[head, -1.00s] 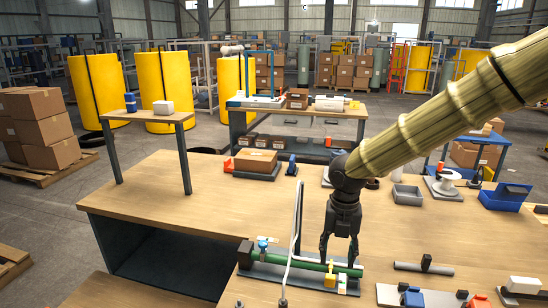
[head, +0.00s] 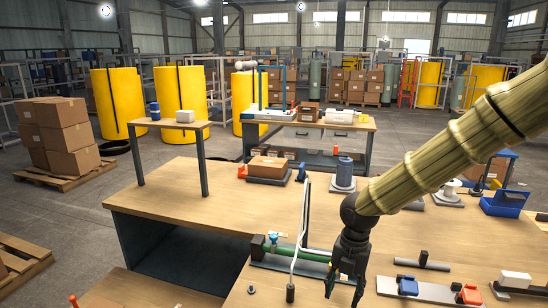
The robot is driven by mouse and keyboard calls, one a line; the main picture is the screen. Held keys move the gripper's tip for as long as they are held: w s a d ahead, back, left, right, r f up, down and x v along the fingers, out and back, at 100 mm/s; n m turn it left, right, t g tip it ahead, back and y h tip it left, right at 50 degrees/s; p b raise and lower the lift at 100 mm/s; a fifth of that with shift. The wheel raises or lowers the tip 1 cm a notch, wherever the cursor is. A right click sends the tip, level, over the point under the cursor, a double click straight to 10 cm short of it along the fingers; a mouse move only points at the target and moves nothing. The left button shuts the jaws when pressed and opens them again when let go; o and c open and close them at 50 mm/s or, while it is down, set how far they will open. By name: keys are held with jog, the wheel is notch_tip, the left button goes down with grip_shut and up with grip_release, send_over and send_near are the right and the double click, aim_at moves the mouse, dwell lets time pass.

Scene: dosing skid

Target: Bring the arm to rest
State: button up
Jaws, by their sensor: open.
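My gripper (head: 343,285) hangs at the end of my arm, fingers pointing down, in front of the right part of the green pipe assembly (head: 284,246). Its fingers are apart, and I see nothing held between them. The green pipe lies on a dark base on the wooden workbench (head: 225,205), with a blue-topped fitting (head: 273,238) near its left end. My gripper hides the pipe's right end. Whether the fingers touch anything there I cannot tell.
A thin white bent pipe (head: 297,235) stands upright just left of my gripper. To the right lie a grey bar with a black handle (head: 423,259) and a plate with blue (head: 407,286) and orange (head: 468,294) parts. The bench's middle left is clear.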

jog(key=s+a+f+m+y, duration=0.1)
jog(key=s+a+f+m, duration=0.1)
jog(key=s+f+m, duration=0.8)
jog(key=s+a+f+m+y, duration=0.1)
jog(key=s+f+m, duration=0.4)
jog(key=f, duration=0.9)
jog(key=s+d+f+m+h, duration=0.1)
jog(key=s+d+f+m, duration=0.3)
jog(key=s+f+m, duration=0.2)
jog(key=s+d+f+m+h, duration=0.1)
jog(key=s+d+f+m, duration=0.3)
jog(key=s+m, duration=0.6)
jog(key=shift+s+d+f+h, duration=0.15)
jog(key=shift+s+f+h, duration=0.15)
jog(key=shift+s+f, duration=0.7)
jog(key=shift+s+r, duration=0.1)
jog(key=shift+s, duration=0.05)
